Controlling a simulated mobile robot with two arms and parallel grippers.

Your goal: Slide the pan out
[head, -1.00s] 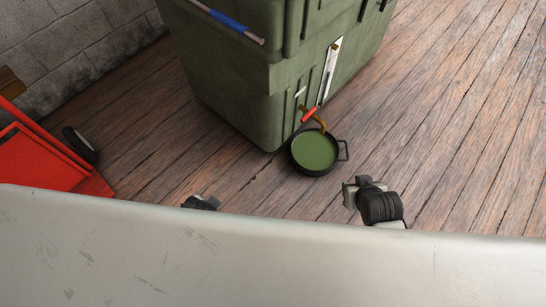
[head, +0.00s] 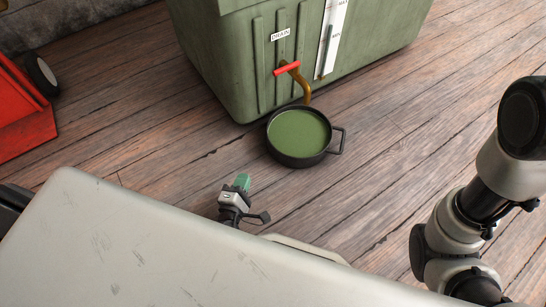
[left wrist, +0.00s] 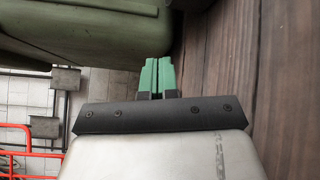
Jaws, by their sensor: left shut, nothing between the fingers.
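The pan (head: 298,137) is round and black, filled almost to the rim with green liquid, with a loop handle (head: 340,140) on its right side. It sits on the plank floor against the front of the green tank (head: 235,60), below a brass drain spout (head: 301,84) with a red lever (head: 287,68). My left gripper (head: 242,182) has green fingertips, shut and empty, in front of the pan and to its left, apart from it. Its fingers (left wrist: 157,76) also show together in the left wrist view. I cannot make out the pan there.
The tank carries a "DRAIN" label (head: 280,35) and a white level gauge (head: 333,40). A red wheeled thing (head: 22,110) stands at the left. The floor (head: 400,110) right of the pan is clear. My right arm fills the right side; its gripper is out of view.

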